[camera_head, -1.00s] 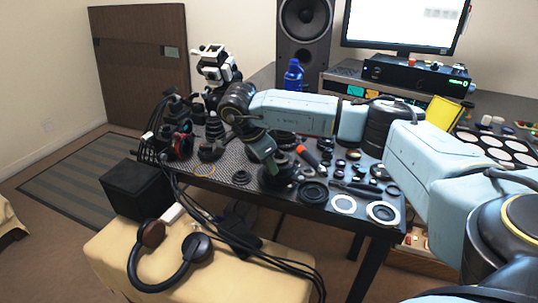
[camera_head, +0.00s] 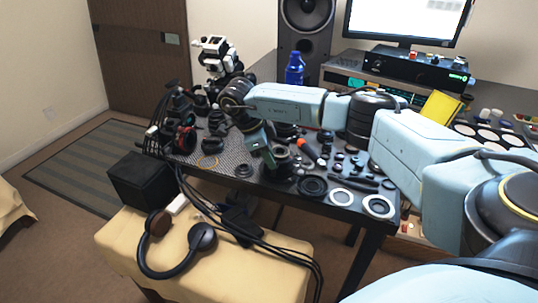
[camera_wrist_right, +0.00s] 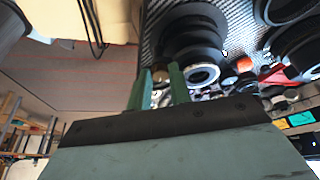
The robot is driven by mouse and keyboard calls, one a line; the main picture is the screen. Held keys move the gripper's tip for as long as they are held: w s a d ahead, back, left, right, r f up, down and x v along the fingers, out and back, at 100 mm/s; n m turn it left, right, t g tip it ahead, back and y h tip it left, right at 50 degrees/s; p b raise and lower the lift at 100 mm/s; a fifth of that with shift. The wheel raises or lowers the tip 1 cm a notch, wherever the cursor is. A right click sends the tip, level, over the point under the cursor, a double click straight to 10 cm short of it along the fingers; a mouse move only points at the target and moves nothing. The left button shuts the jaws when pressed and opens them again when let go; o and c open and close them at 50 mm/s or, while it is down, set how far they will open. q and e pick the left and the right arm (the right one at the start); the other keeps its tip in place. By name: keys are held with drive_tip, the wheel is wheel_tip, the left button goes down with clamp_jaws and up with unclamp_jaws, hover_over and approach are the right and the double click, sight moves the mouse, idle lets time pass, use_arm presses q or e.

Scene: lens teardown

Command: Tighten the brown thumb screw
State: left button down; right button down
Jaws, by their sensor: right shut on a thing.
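My right gripper (camera_head: 268,158) reaches down over the dark work table among the lens parts. In the right wrist view its two green fingers (camera_wrist_right: 162,90) are close together, with a small brown round piece, the thumb screw (camera_wrist_right: 160,75), between their tips. The gripper is shut on it. A black ribbed lens body (camera_wrist_right: 194,38) stands just beyond the fingertips, with a pale ring at its near end. Whether the screw is seated in something is hidden. In the head view the gripper hides the screw. My left gripper is not in view.
Black rings and two white rings (camera_head: 378,206) lie at the table's right front. An orange-handled tool (camera_head: 307,149) lies right of the gripper. A blue bottle (camera_head: 294,70) stands behind. Headphones (camera_head: 202,237) and cables lie on a cloth-covered bench in front.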

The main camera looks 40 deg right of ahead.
drive_tip(key=c, duration=1.3)
unclamp_jaws()
drive_tip(key=shift+o, duration=0.2)
drive_tip(key=shift+r, duration=0.2)
drive_tip(key=p+v, duration=0.7)
drive_tip(key=shift+a+r, duration=0.3)
